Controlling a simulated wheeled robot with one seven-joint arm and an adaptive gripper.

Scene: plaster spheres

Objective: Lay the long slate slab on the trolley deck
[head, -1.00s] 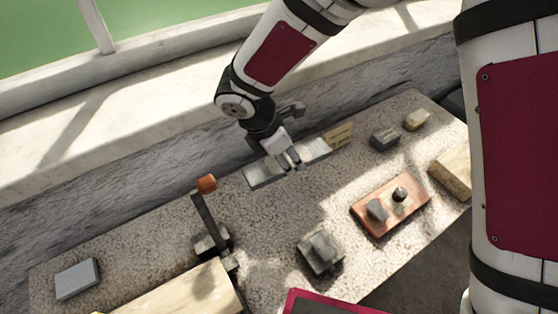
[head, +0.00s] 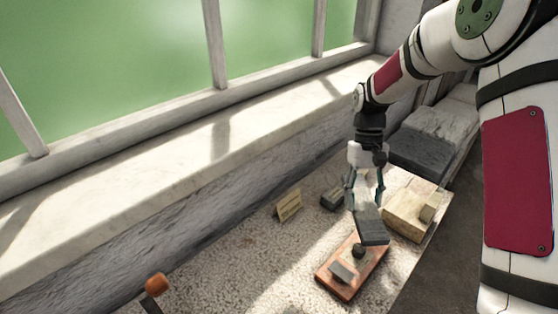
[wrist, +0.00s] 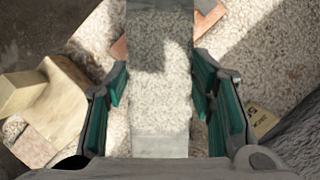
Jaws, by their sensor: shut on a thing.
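The long slate slab (head: 371,229) is grey and flat. My gripper (head: 365,190) is shut on it, and the slab hangs below the fingers, in front of the reddish-brown board in the head view. In the wrist view the slab (wrist: 160,115) runs up the picture between the green finger pads, partly shadowed. My gripper (wrist: 160,88) has a finger on each side of it. I cannot make out for certain which surface is the trolley deck.
A reddish-brown board (head: 335,289) with a dark knob and a grey block lies below the slab. A pale wooden block (head: 405,216), a dark block (head: 333,198) and a small card (head: 288,206) are nearby. An orange-topped lever (head: 156,284) stands lower left. Large grey blocks (head: 440,125) lie behind.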

